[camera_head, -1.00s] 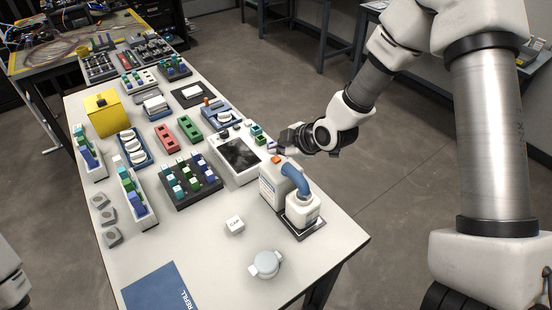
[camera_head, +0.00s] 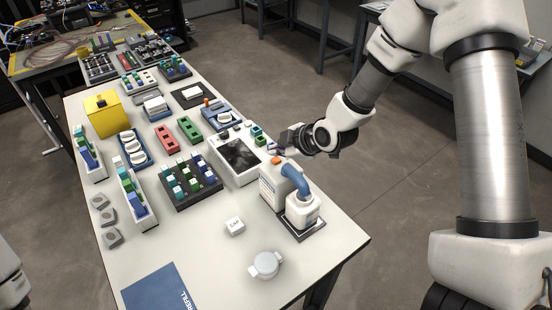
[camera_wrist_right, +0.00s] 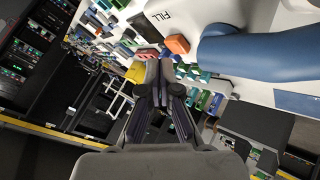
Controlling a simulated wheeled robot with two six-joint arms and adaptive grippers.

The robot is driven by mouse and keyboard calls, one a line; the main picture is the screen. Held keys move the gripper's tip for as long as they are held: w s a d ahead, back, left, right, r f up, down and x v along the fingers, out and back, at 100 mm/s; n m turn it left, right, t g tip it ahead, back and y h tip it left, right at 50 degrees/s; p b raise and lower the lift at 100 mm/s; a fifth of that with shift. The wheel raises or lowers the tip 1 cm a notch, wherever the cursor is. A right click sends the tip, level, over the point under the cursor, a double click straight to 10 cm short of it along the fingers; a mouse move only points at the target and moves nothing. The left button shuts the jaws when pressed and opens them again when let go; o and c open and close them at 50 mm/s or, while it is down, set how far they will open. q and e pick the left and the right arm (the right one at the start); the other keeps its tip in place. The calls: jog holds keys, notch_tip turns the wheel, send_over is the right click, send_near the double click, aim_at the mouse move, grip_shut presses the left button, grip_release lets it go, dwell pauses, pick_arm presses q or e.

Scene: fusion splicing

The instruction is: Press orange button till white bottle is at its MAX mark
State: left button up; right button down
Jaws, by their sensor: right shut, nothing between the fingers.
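The orange button (camera_head: 277,159) sits on top of the white dispenser (camera_head: 270,188). It also shows in the right wrist view (camera_wrist_right: 177,44), beside the word FILL. A blue spout (camera_head: 295,176) curves from the dispenser to the white bottle (camera_head: 303,210), which stands upright on a dark base. The bottle's MAX mark and liquid level are too small to read. My right gripper (camera_head: 278,150) is shut and empty, its fingertips just behind the button in the head view. In the right wrist view its fingertips (camera_wrist_right: 162,62) appear below the button, seemingly apart from it. My left gripper is out of view.
A white cap-like block (camera_head: 235,226) and a round pale lid (camera_head: 265,265) lie on the white table in front of the dispenser. A blue REFILL mat (camera_head: 160,290) lies at the front edge. A white device with a dark screen (camera_head: 240,153) and several trays stand behind.

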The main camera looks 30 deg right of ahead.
aim_at(278, 161)
jog(key=shift+f, duration=0.45)
jog(key=shift+f+b, duration=0.45)
jog(key=shift+b, duration=0.05)
dwell(0.4)
jog(key=shift+r, duration=0.1)
jog(key=shift+r+p, duration=0.85)
notch_tip(278, 161, up, 5)
jog(key=p, duration=0.4)
jog(key=shift+f, duration=0.1)
dwell(0.7)
